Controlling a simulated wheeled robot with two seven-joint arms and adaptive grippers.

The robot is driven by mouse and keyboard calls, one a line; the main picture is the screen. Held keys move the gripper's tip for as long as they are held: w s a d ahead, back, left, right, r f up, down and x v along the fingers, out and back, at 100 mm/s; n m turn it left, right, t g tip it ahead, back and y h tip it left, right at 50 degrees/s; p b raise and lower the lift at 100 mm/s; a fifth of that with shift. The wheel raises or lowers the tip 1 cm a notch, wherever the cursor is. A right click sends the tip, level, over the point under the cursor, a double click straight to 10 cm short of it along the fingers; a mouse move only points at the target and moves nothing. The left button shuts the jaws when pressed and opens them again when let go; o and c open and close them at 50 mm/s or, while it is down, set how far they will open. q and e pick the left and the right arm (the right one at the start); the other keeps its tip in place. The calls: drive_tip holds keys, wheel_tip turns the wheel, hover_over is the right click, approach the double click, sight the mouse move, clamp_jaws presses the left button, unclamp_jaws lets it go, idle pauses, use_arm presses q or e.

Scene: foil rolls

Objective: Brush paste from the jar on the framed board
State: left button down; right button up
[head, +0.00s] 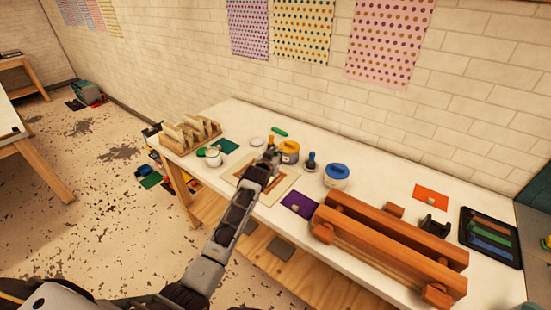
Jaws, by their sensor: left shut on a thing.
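The framed board (284,187) lies flat on the white table, with a pale face and a brown inner frame. My left arm crosses over it and hides much of it. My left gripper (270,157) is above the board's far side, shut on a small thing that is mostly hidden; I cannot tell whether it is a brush. An open white jar (213,157) stands left of the board. My right gripper is not in view.
A wooden rack (190,133) is at the table's left end. A purple sheet (299,204) and a large wooden press (385,245) lie to the right. The table strip along the wall is mostly clear.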

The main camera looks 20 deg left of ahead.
use_arm(q)
drive_tip(key=shift+r, duration=1.2)
drive_tip(key=shift+w+f, duration=0.1)
drive_tip(key=shift+f, duration=0.05)
